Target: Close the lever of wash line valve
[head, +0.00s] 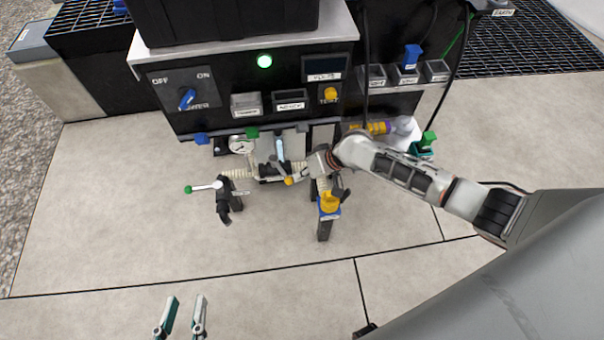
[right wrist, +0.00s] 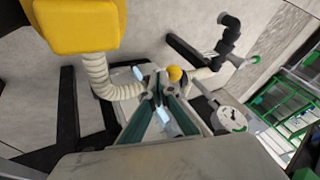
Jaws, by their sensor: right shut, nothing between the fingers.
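The valve labels are too small to read, so I cannot tell which valve is the wash line's. A yellow-orange ball knob (head: 289,181) sits at the pipework's middle; it also shows in the right wrist view (right wrist: 174,73). A pale blue bar (head: 280,148) stands behind it. A lever with a green ball (head: 188,189) points left from a black fitting (head: 228,200). My right gripper (right wrist: 159,82) is shut and empty, its tips close beside the yellow-orange ball; contact is unclear. My left gripper (head: 180,310) is open and empty at the bottom, far from the pipework.
The black panel (head: 220,95) with a blue switch and green lamp stands above the pipework. A round gauge (head: 241,145) sits under its edge. A yellow cap (head: 329,203) stands right of the ball, close to my right arm. The floor in front is clear.

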